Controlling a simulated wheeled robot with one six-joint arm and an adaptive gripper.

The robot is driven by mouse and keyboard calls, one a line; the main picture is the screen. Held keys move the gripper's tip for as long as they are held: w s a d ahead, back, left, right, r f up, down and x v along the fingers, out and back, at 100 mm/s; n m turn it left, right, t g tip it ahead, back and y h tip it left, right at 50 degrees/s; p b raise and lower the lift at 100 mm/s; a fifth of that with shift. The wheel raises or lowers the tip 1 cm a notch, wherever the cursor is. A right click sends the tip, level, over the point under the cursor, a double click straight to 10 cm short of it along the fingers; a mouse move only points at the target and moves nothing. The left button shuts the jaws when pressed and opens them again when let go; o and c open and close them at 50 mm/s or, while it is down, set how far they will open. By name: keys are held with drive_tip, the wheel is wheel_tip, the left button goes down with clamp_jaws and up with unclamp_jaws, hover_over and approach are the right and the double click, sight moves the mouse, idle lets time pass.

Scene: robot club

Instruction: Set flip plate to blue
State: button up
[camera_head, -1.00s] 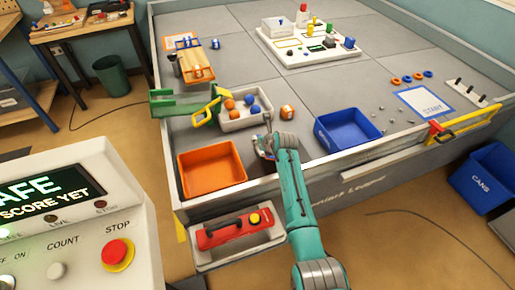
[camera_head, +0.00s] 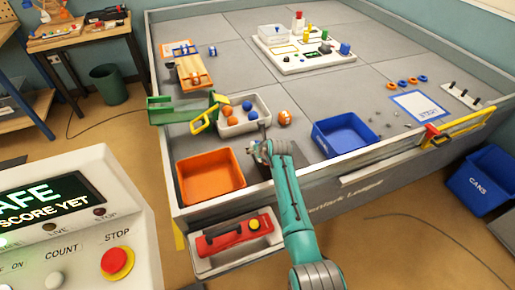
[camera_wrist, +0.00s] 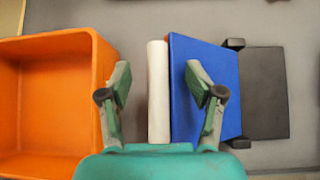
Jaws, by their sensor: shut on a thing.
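The flip plate (camera_wrist: 202,90) shows its blue face in the wrist view, with a white bar (camera_wrist: 158,92) along its left edge. Black hinge brackets and a black panel (camera_wrist: 265,92) lie to its right. My gripper (camera_wrist: 160,88) has one finger left of the white bar and the other over the blue face; it is shut on the flip plate. Contact at the fingertips is hard to see, and I cannot tell the plate's exact tilt. In the head view my gripper (camera_head: 262,148) hides most of the plate, just right of the orange bin (camera_head: 210,178).
The orange bin (camera_wrist: 50,95) is close on the left. A light tray (camera_head: 244,120) with orange and blue balls stands behind my gripper. A blue bin (camera_head: 345,135) is to the right. A red unit (camera_head: 235,236) sits on a ledge in front.

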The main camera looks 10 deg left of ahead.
drive_tip(key=shift+s+d+f+g, duration=0.15)
drive_tip(key=shift+s+f, duration=0.2)
drive_tip(key=shift+f, duration=0.2)
drive_tip(key=shift+s+f+g, duration=0.15)
drive_tip(key=shift+s+f, duration=0.15)
drive_tip(key=shift+f, duration=0.2)
drive_tip(key=r, duration=0.2)
drive_tip(key=d+r, duration=0.1)
drive_tip(key=shift+s+r, duration=0.25)
drive_tip(key=shift+s, duration=0.15)
drive_tip(key=s+d, duration=0.7)
drive_tip(key=s, duration=0.2)
drive_tip(key=shift+s+d+r, duration=0.15)
drive_tip(key=shift+r, duration=0.15)
